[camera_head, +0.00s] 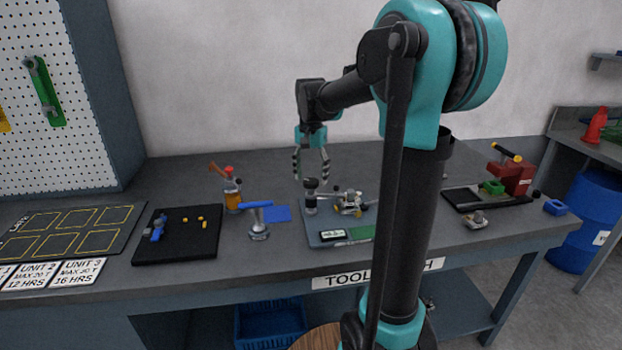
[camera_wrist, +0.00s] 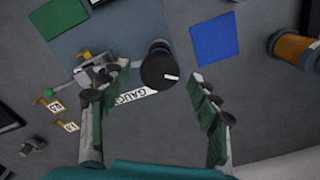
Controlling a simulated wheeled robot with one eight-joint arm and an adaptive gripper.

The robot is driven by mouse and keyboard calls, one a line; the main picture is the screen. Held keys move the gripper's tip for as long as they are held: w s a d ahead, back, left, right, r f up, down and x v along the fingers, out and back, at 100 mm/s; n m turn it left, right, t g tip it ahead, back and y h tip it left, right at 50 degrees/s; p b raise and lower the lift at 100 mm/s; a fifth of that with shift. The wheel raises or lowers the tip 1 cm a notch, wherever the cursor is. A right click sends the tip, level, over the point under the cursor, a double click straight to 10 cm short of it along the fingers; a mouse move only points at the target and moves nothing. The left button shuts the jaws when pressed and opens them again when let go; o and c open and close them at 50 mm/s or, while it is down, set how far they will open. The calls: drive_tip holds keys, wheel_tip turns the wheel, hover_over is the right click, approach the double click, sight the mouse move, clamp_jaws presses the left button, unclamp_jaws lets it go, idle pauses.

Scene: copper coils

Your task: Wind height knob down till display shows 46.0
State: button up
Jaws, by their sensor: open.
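The height gauge stands on a grey-blue base plate (camera_head: 318,236) in the middle of the bench. Its round black knob (camera_head: 311,184) tops a short post at the plate's left. In the wrist view the knob (camera_wrist: 158,71) has a white mark pointing right. A small display (camera_head: 332,235) is at the plate's front; its digits are too small to read. My gripper (camera_head: 311,168) points down above the knob, open and empty. In the wrist view its fingers (camera_wrist: 157,90) are spread to either side of the knob, apart from it.
A blue square (camera_head: 278,213) lies flat between. Small brass-tagged parts (camera_wrist: 55,105) lie beside the gauge. A red device on a black tray (camera_head: 515,178) is at the right.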

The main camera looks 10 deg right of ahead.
drive_tip(key=shift+r, duration=2.8)
